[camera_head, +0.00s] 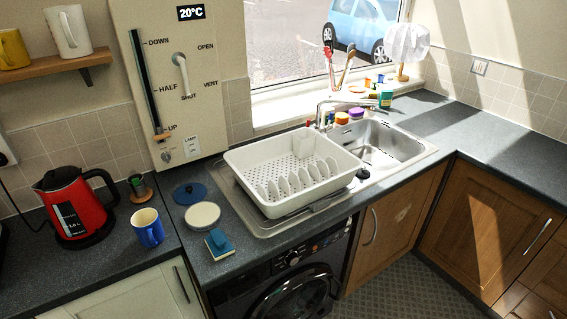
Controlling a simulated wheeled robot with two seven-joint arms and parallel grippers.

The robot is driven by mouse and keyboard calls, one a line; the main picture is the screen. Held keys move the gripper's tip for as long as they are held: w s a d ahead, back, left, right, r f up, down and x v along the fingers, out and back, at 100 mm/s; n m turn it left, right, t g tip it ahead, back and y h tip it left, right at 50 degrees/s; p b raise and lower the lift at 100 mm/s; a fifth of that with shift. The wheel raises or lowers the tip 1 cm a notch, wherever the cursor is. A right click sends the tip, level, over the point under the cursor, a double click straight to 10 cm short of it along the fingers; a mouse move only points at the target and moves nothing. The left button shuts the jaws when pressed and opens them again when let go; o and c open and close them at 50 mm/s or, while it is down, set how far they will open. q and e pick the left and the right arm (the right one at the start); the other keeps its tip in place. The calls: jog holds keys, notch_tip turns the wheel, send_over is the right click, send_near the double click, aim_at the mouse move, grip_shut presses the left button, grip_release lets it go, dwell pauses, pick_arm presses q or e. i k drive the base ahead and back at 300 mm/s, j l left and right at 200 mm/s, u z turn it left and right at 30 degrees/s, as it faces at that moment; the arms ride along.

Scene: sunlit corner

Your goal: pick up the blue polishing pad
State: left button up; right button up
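Two blue things lie on the dark counter left of the sink, and I cannot tell for sure which is the polishing pad. One is a small blue block (219,246) with a darker piece on top, near the counter's front edge. The other is a flat, round, dark blue disc (189,194) with a small raised middle, farther back. A round cream-white dish or disc (202,215) lies between them. Neither of my grippers is in view.
A white dish rack (290,172) stands on the steel drainer right of these. A blue mug (148,228), a red kettle (75,208) and a small dark green-topped item (139,188) stand to the left. A wall panel with a lever (182,72) rises behind.

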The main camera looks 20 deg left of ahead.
aim_at(219, 245)
jog(key=u, duration=0.95)
jog(key=k+u, duration=0.15)
jog(key=u, duration=0.25)
jog(key=k+u, duration=0.1)
jog(key=u, duration=0.25)
jog(key=k+j+u, duration=0.1)
jog(key=u, duration=0.3)
